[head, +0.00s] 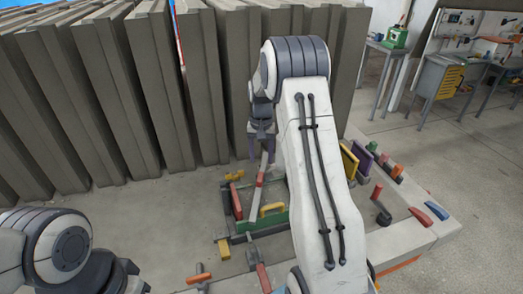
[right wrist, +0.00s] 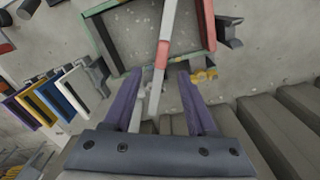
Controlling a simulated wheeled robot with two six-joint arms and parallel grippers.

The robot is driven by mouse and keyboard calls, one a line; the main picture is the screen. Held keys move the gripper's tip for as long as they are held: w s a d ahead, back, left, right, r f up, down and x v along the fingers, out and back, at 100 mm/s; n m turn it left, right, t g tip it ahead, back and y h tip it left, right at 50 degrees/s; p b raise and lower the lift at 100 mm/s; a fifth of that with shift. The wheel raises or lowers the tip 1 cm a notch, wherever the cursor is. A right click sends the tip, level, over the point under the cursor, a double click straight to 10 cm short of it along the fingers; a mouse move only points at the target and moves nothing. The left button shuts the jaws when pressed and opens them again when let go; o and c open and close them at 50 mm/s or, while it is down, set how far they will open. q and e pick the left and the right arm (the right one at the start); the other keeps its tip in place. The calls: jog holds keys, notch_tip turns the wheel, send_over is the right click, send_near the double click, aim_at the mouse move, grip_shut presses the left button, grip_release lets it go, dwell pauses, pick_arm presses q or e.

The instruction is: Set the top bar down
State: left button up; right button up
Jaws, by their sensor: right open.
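A red and white bar (head: 261,178), which I take to be the top bar, lies across the mould frame (head: 228,212) on the concrete floor. In the right wrist view, the bar (right wrist: 164,45) runs from the top edge down to between my purple fingers. My right gripper (head: 262,150) is at the far end of the frame. Its fingers (right wrist: 160,76) are apart, with a gap on each side of the bar. I cannot tell whether the bar's far end touches the frame. My left gripper is out of view; only part of my left arm shows.
Tall grey concrete panels (head: 130,90) stand close behind my right gripper. A low pale ledge (head: 410,228) with coloured handles lies to the right. Yellow and purple plates (head: 357,163) stand near it. Workbenches (head: 443,82) stand at the back right. The floor left of the frame is mostly clear.

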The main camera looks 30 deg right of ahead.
notch_tip(320, 180, up, 5)
jog(key=b, duration=0.1)
jog(key=s+a+r+n, duration=0.2)
jog(key=s+a+n, duration=0.3)
jog(key=a, duration=0.8)
jog(key=s+a+r+n, duration=0.3)
jog(key=s+a, duration=0.4)
jog(key=a, duration=0.6)
jog(key=s+a+f+n, duration=0.1)
jog(key=s+a+n, duration=0.1)
jog(key=s, duration=0.8)
jog(key=s+a+f+n+y, duration=0.1)
jog(key=s+a+n, duration=0.2)
jog(key=s, duration=0.6)
jog(key=shift+s+a+f+n, duration=0.2)
jog(key=shift+s+f+n, duration=0.2)
jog(key=shift+n, duration=0.4)
jog(key=shift+f, duration=0.1)
